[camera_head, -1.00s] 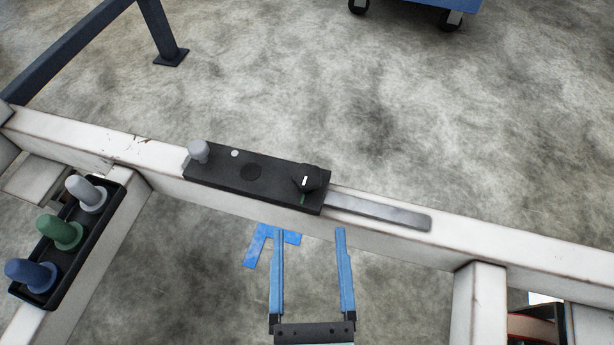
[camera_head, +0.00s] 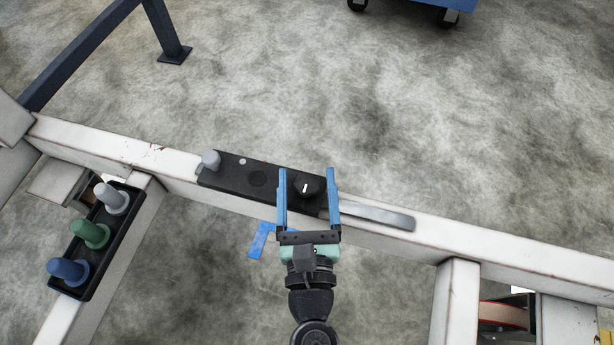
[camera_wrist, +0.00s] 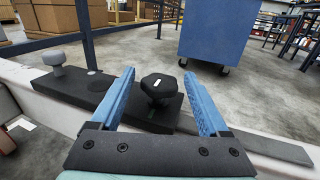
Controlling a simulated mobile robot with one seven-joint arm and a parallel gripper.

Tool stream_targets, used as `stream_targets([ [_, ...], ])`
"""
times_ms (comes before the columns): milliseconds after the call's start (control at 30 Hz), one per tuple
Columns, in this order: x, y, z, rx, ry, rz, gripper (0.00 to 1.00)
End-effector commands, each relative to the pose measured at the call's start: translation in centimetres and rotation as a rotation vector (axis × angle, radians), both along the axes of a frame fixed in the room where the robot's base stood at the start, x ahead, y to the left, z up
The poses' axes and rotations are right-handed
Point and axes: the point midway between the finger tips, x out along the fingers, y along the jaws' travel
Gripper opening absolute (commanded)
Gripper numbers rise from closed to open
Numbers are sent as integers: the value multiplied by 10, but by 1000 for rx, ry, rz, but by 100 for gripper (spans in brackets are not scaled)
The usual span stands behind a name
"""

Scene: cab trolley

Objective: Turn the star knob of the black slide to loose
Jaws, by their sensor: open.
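The black slide (camera_head: 228,177) lies along the top of the white beam, with a grey peg (camera_head: 210,160) at its left end. The black star knob (camera_head: 306,186) stands at its right end with a white mark on top. The knob also shows in the wrist view (camera_wrist: 159,86). My gripper (camera_head: 307,172) is open, with one blue finger on each side of the knob in the head view. In the wrist view my gripper (camera_wrist: 163,76) has gaps between both fingers and the knob.
A flat grey metal strip (camera_head: 380,215) runs right from the slide along the beam. A black tray (camera_head: 68,283) with grey, green and blue pegs sits at the left. Blue tape (camera_head: 260,240) marks the floor. A blue cabinet (camera_wrist: 222,32) stands beyond the beam.

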Motion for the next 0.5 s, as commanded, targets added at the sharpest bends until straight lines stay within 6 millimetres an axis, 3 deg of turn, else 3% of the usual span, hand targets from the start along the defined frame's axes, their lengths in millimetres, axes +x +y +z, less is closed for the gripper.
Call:
stream_targets([
  [200,0,0,0,0,0,0,79],
  [500,0,0,0,0,0,0,27],
])
